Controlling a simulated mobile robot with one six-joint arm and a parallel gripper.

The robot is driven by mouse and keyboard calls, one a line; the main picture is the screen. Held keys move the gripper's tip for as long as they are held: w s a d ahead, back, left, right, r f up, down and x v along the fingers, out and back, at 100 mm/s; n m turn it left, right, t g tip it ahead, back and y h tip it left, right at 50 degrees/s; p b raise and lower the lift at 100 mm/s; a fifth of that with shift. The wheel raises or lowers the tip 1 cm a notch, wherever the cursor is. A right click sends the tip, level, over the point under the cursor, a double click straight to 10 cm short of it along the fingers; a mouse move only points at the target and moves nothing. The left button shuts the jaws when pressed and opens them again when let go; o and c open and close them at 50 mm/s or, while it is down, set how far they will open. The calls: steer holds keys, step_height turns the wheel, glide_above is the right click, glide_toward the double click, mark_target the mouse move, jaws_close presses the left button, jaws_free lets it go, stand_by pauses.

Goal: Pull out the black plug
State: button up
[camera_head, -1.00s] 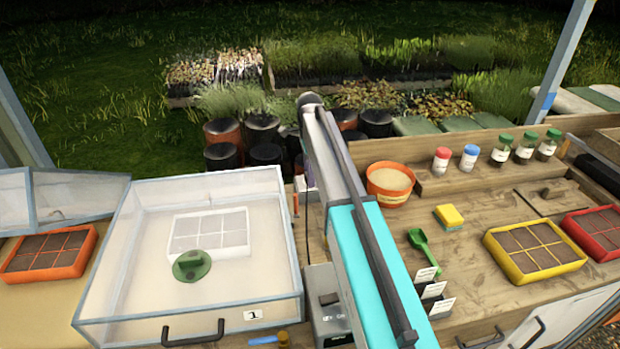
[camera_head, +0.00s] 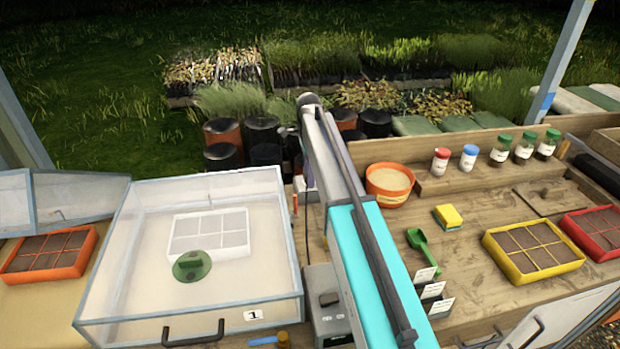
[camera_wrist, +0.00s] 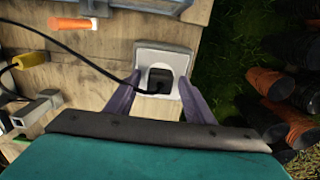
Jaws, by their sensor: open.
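The black plug (camera_wrist: 160,79) sits in a pale socket plate (camera_wrist: 166,59) on a wooden surface in the wrist view. A black cable (camera_wrist: 85,57) runs from the plug to the upper left. My gripper (camera_wrist: 157,98) is open, with one purple finger on each side of the plug's lower part. I cannot tell whether the fingers touch it. In the head view my arm hides the plug and socket, and only a sliver of my gripper shows behind the arm.
A grey box (camera_head: 327,308) with a switch stands on the bench beside my arm. A clear-lidded propagator (camera_head: 120,290) is at the left. An orange pot (camera_head: 390,184) and a yellow seed tray (camera_head: 535,250) are at the right. Dark pots (camera_head: 262,132) stand beyond the bench.

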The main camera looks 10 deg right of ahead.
stand_by(0.4)
jaws_close()
steer(key=shift+r, duration=0.25)
steer(key=shift+r+p, duration=0.35)
steer(key=shift+p, duration=0.15)
steer(key=shift+r+p, duration=1.4)
steer(key=shift+r, duration=1)
